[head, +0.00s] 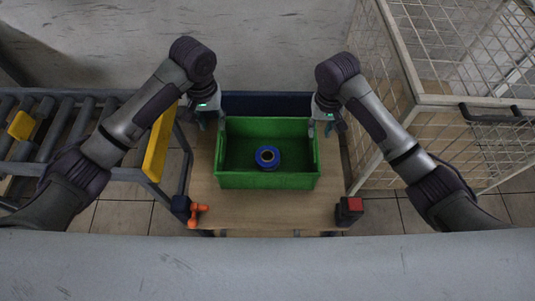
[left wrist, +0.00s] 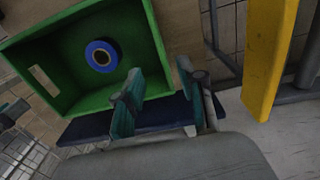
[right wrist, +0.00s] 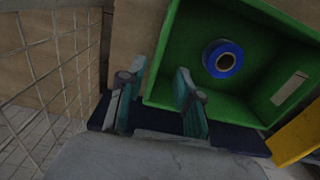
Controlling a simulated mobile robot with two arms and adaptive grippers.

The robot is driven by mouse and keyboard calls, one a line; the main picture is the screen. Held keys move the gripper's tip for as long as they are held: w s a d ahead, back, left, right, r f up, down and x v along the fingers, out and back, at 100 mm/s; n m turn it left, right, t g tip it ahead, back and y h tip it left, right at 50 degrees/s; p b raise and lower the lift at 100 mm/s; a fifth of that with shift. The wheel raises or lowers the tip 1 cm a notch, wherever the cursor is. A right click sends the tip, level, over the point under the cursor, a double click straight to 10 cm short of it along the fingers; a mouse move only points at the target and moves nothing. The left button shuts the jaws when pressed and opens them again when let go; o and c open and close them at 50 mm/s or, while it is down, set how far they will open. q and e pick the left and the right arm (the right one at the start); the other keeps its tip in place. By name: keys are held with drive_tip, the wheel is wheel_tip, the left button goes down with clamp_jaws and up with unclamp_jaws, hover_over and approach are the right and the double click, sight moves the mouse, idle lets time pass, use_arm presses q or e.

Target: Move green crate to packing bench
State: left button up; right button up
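The green crate (head: 268,180) stands upright on a wooden-topped surface (head: 260,208) in the middle of the head view. A blue roll (head: 267,157) lies inside it. My left gripper (head: 211,121) is at the crate's far left corner. In the left wrist view one finger is over the crate's inside and one outside its wall, with a gap between them. My right gripper (head: 320,128) is at the far right corner, its fingers likewise apart on either side of the wall. I cannot tell whether any finger touches the crate. I cannot make out which surface is the packing bench.
A roller conveyor (head: 60,125) with a yellow end plate (head: 158,143) is at the left. A wire cage (head: 440,100) stands at the right. An orange item (head: 197,213) and a red-topped block (head: 349,210) are at the near corners. A dark blue panel (head: 265,103) lies behind the crate.

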sight(218, 143)
use_arm(q)
wheel_tip(218, 143, down, 11)
drive_tip(key=shift+f, duration=0.1)
use_arm(e)
wheel_tip(218, 143, down, 11)
drive_tip(key=shift+f, duration=0.1)
use_arm(q)
clamp_jaws()
use_arm(e)
clamp_jaws()
